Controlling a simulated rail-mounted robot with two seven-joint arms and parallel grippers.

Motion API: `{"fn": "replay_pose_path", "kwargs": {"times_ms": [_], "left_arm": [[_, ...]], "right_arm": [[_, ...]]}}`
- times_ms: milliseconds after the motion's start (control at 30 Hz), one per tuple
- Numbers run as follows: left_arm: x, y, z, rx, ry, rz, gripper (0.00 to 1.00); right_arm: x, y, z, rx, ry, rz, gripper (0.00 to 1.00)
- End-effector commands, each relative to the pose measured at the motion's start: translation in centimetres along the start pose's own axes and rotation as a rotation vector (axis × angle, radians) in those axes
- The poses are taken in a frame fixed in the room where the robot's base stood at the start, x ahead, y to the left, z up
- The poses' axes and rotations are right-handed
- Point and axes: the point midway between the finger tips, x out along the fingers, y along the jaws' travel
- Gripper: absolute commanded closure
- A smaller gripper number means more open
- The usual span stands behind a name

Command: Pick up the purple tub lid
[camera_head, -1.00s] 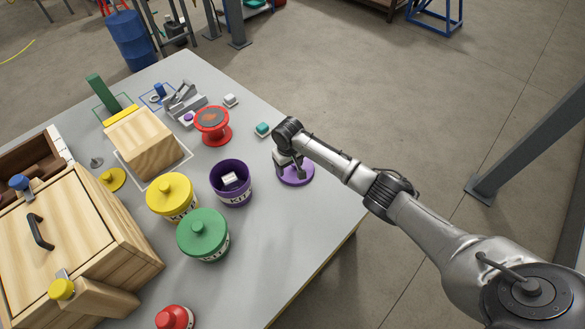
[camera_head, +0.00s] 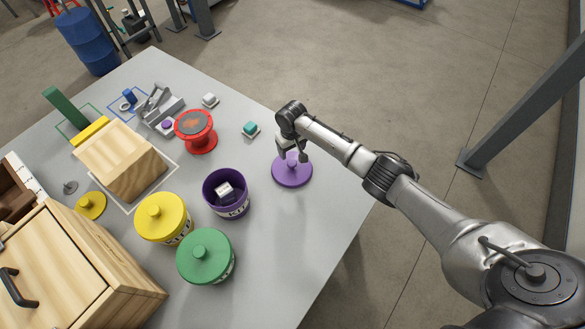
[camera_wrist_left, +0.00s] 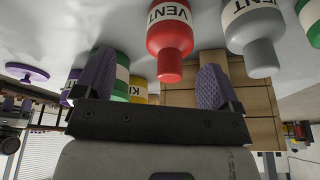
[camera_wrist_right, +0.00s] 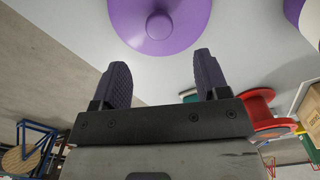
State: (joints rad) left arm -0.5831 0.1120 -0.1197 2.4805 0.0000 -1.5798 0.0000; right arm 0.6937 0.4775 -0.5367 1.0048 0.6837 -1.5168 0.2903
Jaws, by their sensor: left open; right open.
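The purple tub lid (camera_head: 292,174) lies flat on the grey table near its right edge, its round knob up. In the right wrist view the lid (camera_wrist_right: 182,38) and its knob (camera_wrist_right: 159,26) are ahead of the fingertips. My right gripper (camera_head: 293,155) is open and empty, close to the knob; the knob shows beyond the fingers, not clearly between them. The open purple tub (camera_head: 212,199) stands left of the lid with a pale block inside. My left gripper (camera_wrist_left: 155,75) is open and empty in its wrist view; it is outside the head view.
A green-lidded tub (camera_head: 205,257) and a yellow-lidded tub (camera_head: 161,217) stand left of the lid. A red spool (camera_head: 195,131) and a teal block (camera_head: 251,129) are behind it. Red (camera_wrist_left: 170,40) and grey (camera_wrist_left: 258,40) bottles show ahead of my left gripper. Table around the lid is clear.

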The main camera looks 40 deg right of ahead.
Motion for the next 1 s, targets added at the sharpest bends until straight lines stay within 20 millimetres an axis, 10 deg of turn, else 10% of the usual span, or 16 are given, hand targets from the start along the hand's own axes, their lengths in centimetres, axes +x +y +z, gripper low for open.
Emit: {"fn": "replay_pose_path", "kwargs": {"times_ms": [1000], "left_arm": [[5.8,-0.1,1.8,0.011,0.001,-0.008,0.11]], "right_arm": [[9.5,0.1,0.0,0.0,0.0,0.0,0.32]]}}
